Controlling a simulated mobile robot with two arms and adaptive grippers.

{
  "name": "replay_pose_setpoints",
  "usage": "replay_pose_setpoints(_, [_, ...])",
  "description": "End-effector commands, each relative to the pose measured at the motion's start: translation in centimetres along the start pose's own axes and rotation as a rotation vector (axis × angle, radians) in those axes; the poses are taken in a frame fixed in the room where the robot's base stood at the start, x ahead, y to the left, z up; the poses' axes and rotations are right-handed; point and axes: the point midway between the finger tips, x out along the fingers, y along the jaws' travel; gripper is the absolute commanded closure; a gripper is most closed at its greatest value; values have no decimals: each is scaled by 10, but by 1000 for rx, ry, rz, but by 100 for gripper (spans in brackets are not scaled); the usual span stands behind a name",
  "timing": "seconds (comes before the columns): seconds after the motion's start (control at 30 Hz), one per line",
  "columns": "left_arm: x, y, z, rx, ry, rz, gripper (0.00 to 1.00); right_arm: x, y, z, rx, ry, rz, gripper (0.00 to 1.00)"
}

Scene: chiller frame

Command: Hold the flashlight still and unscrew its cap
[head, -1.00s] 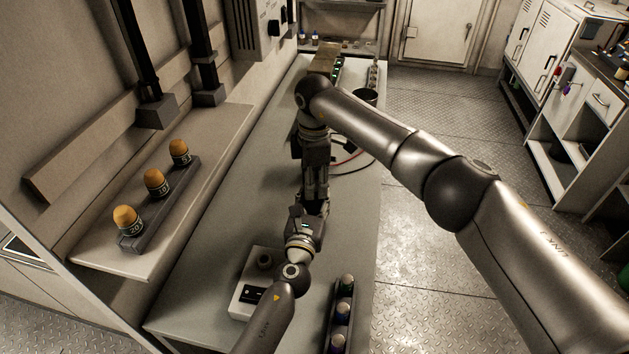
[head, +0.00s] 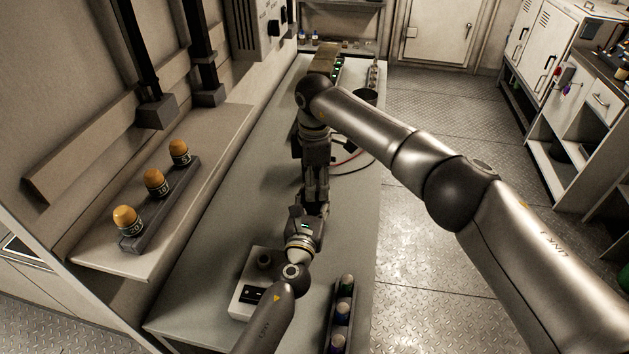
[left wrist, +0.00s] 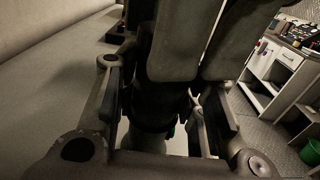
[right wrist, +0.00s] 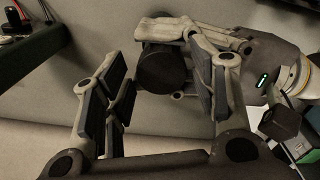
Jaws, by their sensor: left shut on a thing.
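The flashlight is dark and round, and its end (right wrist: 162,70) faces the camera in the right wrist view. Part of its dark body (left wrist: 155,112) shows in the left wrist view. My left gripper (head: 312,212) is shut on the flashlight above the bench. My right gripper (head: 316,185) comes from the far side and meets it. In the right wrist view my right gripper (right wrist: 165,90) is open, with its fingers apart on either side of the flashlight's end. I cannot tell whether they touch it. The cap's edge is not clear, and the grippers hide the flashlight in the head view.
A white box (head: 243,302) with a dark panel and a rack (head: 329,318) of dark bottles are near my left arm. A rack (head: 165,202) of orange-topped jars stands on the left shelf. A black cup (head: 366,96) stands farther back. The bench (head: 225,205) between is clear.

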Motion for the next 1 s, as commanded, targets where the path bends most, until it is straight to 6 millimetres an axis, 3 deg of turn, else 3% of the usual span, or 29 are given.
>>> replay_pose_setpoints(0.33, [0,0,0,1,0,0,100,-1,0,0,-1,0,-2,41])
replay_pose_setpoints(0.7, [0,0,0,1,0,0,100,-42,0,0,-2,0,0,41])
replay_pose_setpoints(0.93, [0,0,0,1,0,0,100,-44,-1,0,-2,0,-3,41])
replay_pose_setpoints(0.97, [0,0,0,1,0,0,61,-44,-1,0,-2,0,-3,41])
replay_pose_setpoints(1.0, [0,0,0,1,0,0,56,-44,-1,0,-2,0,-3,41])
